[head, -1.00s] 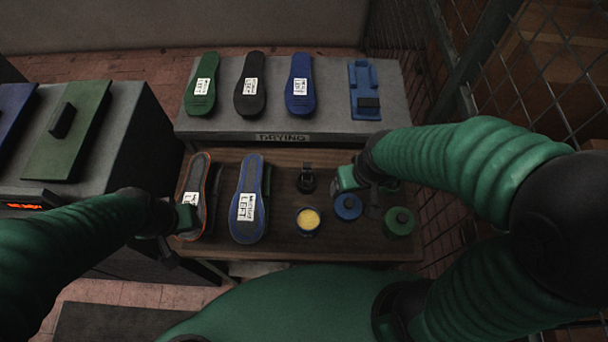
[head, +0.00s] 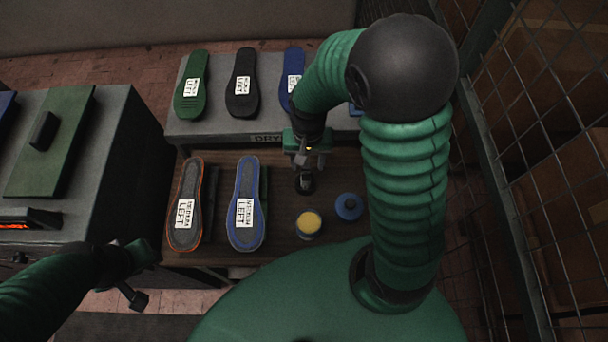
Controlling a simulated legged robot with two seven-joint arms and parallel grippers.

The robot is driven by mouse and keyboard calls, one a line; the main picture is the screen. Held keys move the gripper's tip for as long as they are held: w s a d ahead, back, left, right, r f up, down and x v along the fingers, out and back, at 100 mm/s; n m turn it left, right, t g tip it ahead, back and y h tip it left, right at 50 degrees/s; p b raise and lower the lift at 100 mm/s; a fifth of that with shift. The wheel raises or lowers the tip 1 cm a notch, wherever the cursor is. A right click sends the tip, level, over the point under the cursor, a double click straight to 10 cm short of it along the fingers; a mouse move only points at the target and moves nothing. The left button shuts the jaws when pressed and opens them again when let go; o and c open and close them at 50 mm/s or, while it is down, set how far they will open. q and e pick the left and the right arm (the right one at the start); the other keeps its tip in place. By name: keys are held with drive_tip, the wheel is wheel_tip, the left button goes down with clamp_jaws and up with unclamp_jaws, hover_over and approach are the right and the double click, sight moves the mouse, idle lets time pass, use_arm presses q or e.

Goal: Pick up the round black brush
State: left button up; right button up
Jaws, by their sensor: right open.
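The round black brush (head: 306,188) stands on the brown wooden table, just right of the blue-edged insole. Its upper part is mostly hidden by my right gripper (head: 306,172). My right gripper points down right over the brush with its jaws open. I cannot tell whether the fingers touch the brush or are around its handle. My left gripper (head: 132,286) is at the lower left, off the table's front left corner, away from the brush; its jaw opening is not clear.
A yellow-topped tin (head: 308,223) and a blue round lid or pot (head: 349,206) stand close to the brush. Orange-edged (head: 186,205) and blue-edged (head: 245,205) insoles lie left. A grey drying shelf (head: 215,130) rises behind; a wire fence (head: 545,150) stands right.

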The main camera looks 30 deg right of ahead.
sight(307, 166)
drive_tip(key=shift+w+d+f, duration=0.1)
drive_tip(key=shift+w+f, duration=0.05)
drive_tip(key=shift+f, duration=0.4)
drive_tip(key=shift+w+f, duration=0.15)
drive_tip(key=shift+f, duration=0.4)
wheel_tip(307, 166, down, 4)
drive_tip(key=shift+w+r+p, duration=0.1)
drive_tip(key=shift+p, duration=0.25)
drive_tip(key=shift+w+f, duration=0.2)
drive_tip(key=shift+f, duration=0.25)
clamp_jaws()
